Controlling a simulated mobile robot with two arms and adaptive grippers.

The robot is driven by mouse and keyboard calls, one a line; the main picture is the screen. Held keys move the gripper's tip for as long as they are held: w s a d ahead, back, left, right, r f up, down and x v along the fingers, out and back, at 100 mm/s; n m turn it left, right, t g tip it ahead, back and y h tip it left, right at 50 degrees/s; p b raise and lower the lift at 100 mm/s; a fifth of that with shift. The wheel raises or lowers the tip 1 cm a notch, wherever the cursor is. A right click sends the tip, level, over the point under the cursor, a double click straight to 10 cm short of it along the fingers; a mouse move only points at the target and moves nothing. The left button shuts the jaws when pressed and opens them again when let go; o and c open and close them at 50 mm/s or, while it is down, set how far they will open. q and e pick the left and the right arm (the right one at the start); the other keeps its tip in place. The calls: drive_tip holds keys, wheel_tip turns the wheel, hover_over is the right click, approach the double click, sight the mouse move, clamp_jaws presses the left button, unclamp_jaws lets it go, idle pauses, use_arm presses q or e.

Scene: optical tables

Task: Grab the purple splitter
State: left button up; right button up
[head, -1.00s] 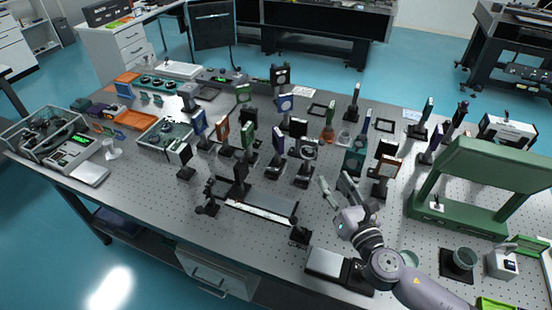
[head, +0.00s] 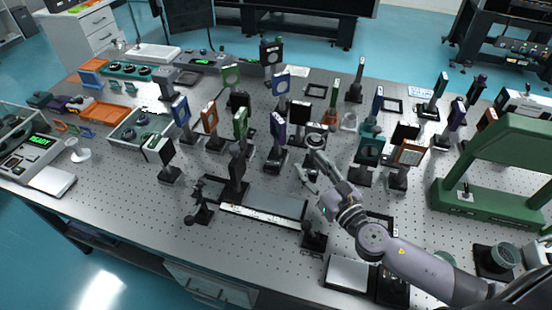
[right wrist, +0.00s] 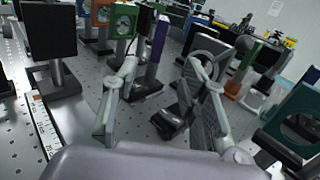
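A mount with a narrow purple plate (head: 278,128) stands upright on a black base near the middle of the table. In the right wrist view a purple plate (right wrist: 158,45) stands ahead, just left of the middle between my fingers. My right gripper (head: 311,163) is to the right of and nearer than this mount, apart from it. In the right wrist view the right gripper (right wrist: 162,70) is open with nothing gripped. A black ring mount (right wrist: 205,45) stands ahead, partly covered by the right finger. Another purple-edged mount (head: 458,116) stands far right. My left gripper does not show.
Several upright optic mounts crowd around, including a green one (head: 240,122) and a teal one (head: 369,150). A black rail with a ruler (head: 262,214) lies in front. A green frame (head: 490,200) stands right.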

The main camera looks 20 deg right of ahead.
sight(283, 137)
drive_tip(key=w, duration=0.3)
drive_tip(key=w+a+p, duration=0.1)
drive_tip(key=w, duration=0.3)
drive_tip(key=w+a+p, duration=0.1)
drive_tip(key=w, duration=0.3)
drive_tip(key=shift+f, duration=0.4)
drive_tip(key=shift+w+a+f, duration=0.1)
drive_tip(key=shift+w+a, duration=0.1)
drive_tip(key=shift+w, duration=0.65)
drive_tip(key=w, duration=0.2)
drive_tip(key=w+a, duration=0.1)
drive_tip(key=w, duration=0.1)
drive_tip(key=shift+w+f, duration=0.15)
drive_tip(key=shift+w, duration=0.1)
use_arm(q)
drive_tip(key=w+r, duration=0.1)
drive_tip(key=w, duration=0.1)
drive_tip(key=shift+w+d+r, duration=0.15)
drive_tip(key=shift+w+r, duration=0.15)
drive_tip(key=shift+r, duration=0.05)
use_arm(e)
drive_tip(key=shift+s, duration=0.1)
drive_tip(key=shift+d, duration=0.1)
drive_tip(key=shift+c, duration=0.5)
clamp_jaws()
